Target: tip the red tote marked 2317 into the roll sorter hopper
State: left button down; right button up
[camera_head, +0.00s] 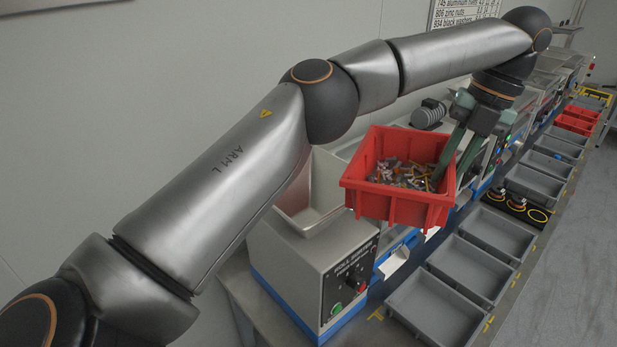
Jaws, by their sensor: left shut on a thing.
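The red tote (378,202) is held in the air above the machine row, close to upright and filled with small mixed metal parts. No number is readable on it. My left gripper (446,172) is shut on its right-hand wall, fingers pointing down. The roll sorter (292,262) stands at the lower middle, its label partly legible above a green and a dark knob. Its pale open hopper (308,217) is left of the tote and partly hidden behind my left arm. The tote appears beside the hopper rather than over it. My right gripper is out of view.
Grey empty bins (440,308) line the bench front to the right. A white chute (394,262) sits under the tote. More red totes (578,118) stand far right. A motor (428,114) shows behind the tote, and the wall is close behind my arm.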

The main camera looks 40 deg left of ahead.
pick_arm(q)
jog(key=shift+s+a+r+t+h, duration=0.15)
jog(key=shift+a+r+h, duration=0.2)
jog(key=shift+r, duration=0.25)
jog(key=shift+s+a+r+t+h, duration=0.15)
jog(key=shift+a+r+h, duration=0.2)
jog(key=shift+r, duration=0.25)
jog(key=s+a+r+t+h, duration=0.2)
jog(key=a+r+h, duration=0.3)
jog(key=a, duration=0.2)
jog(key=shift+s+h, duration=0.3)
jog(key=shift+s, duration=0.1)
jog(key=shift+a+h, duration=0.3)
jog(key=shift+s+a+r+m+t, duration=0.1)
jog(key=shift+s+m+t, duration=0.05)
jog(key=shift+m+t, duration=0.15)
